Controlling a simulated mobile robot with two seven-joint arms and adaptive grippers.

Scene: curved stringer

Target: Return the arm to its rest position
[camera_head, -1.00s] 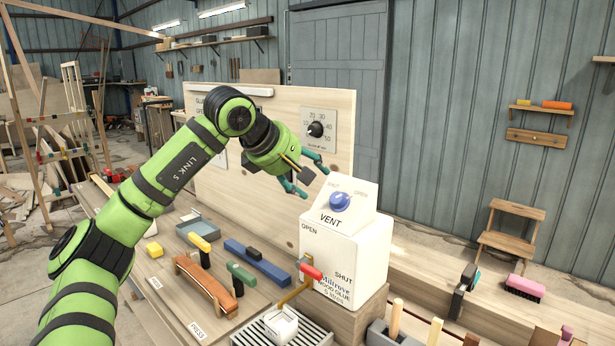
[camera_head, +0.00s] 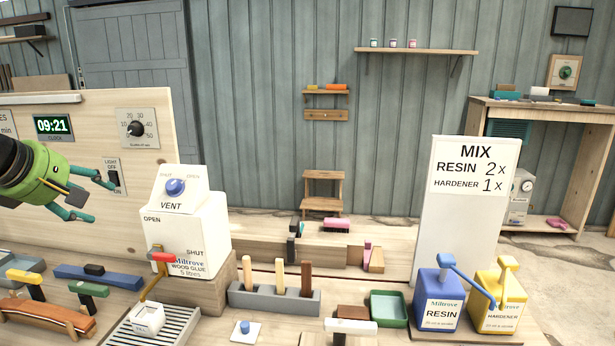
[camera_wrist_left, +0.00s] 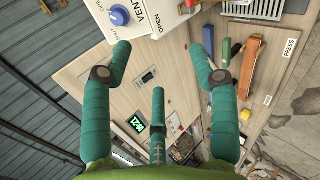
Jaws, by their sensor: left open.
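My left arm comes in from the left in the head view. Its green gripper (camera_head: 92,197) is open and empty, with teal fingers spread, in front of the wooden panel (camera_head: 85,150) and left of the white wood glue container (camera_head: 200,235). The left wrist view shows the open fingers (camera_wrist_left: 168,85) with nothing between them. The glue container has a blue vent knob (camera_head: 175,187) on top and a red-handled tap (camera_head: 161,257) at its front. My right gripper does not show.
A clock (camera_head: 54,125), dial (camera_head: 136,129) and light switch (camera_head: 114,178) are on the panel. A curved wooden piece with clamps (camera_head: 45,315) lies at the lower left. Resin (camera_head: 438,300) and hardener (camera_head: 497,300) containers stand at the right, before a mix sign (camera_head: 468,200).

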